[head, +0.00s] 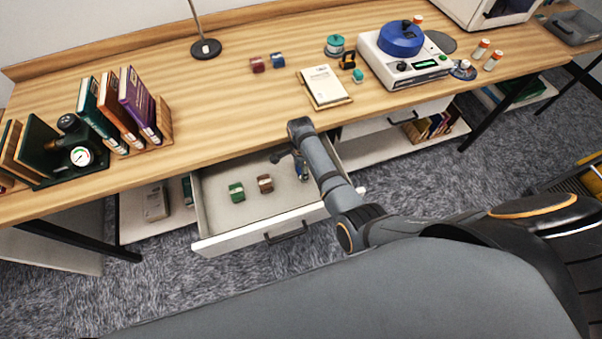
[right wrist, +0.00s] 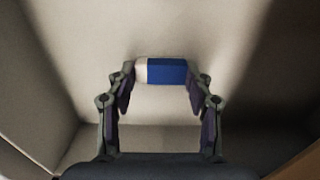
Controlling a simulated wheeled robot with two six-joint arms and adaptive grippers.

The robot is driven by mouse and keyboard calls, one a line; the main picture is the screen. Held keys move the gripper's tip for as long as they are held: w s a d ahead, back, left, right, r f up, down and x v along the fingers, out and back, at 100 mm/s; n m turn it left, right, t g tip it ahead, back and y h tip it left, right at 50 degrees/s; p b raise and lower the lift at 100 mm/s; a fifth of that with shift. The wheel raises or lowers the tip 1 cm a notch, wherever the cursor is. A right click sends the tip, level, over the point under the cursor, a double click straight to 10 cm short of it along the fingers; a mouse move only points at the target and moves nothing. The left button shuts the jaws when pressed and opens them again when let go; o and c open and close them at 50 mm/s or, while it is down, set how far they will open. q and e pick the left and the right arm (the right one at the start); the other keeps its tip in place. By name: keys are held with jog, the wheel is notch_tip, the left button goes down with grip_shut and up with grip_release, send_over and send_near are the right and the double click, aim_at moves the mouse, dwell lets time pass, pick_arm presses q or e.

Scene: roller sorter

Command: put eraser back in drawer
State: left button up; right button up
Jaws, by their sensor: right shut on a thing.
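The drawer (head: 226,238) under the desk is pulled open in the head view. My right arm reaches down into it from the right, with the right gripper (head: 291,160) inside its right part, partly hidden by the arm. In the right wrist view, the right gripper (right wrist: 161,78) is shut on the eraser (right wrist: 168,71), a white block with a blue sleeve, held crosswise between the fingertips. The pale drawer floor (right wrist: 160,110) lies behind it; I cannot tell whether the eraser touches it. My left gripper is not in view.
A green item (head: 236,192) and a brown item (head: 265,183) lie in the drawer, left of my gripper. On the desk (head: 215,120) stand books (head: 112,112), a notepad (head: 324,86) and a white device (head: 402,62). A second drawer (head: 394,118) is to the right.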

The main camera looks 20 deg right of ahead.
jog(key=shift+r, duration=0.1)
jog(key=o, duration=1.1)
jog(key=shift+o, duration=0.2)
notch_tip(320, 180, up, 12)
jog(key=p, duration=1.3)
